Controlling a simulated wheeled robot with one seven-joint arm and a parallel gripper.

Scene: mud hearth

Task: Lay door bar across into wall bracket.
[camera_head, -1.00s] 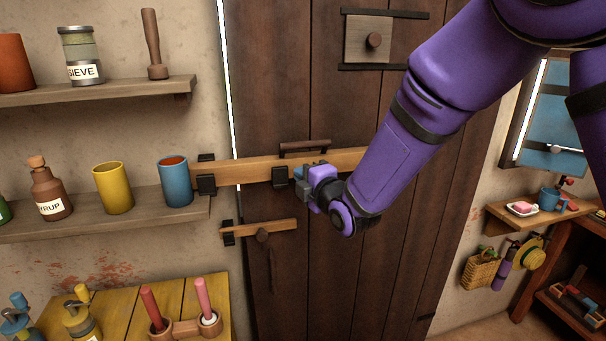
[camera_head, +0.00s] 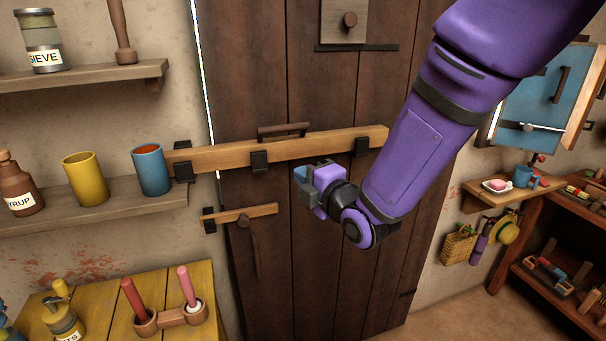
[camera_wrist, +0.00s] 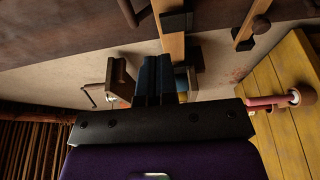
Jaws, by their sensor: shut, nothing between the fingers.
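The door bar (camera_head: 225,156) is a long light-wood plank lying across the dark plank door (camera_head: 322,95). Its left end sits at the dark wall bracket (camera_head: 182,167) beside the blue cup. Dark brackets on the door (camera_head: 259,161) and nearer its right end (camera_head: 362,146) also hold it. The bar also shows in the wrist view (camera_wrist: 172,40), running toward a dark bracket. My gripper (camera_head: 302,175) is shut and empty, just below the bar and apart from it, between the two door brackets.
A dark handle (camera_head: 283,130) is above the bar, and a smaller wooden latch (camera_head: 245,213) is below it. A shelf (camera_head: 105,218) with a yellow cup (camera_head: 85,180) and a blue cup (camera_head: 151,170) adjoins the left bracket. A yellow table (camera_head: 118,320) stands below.

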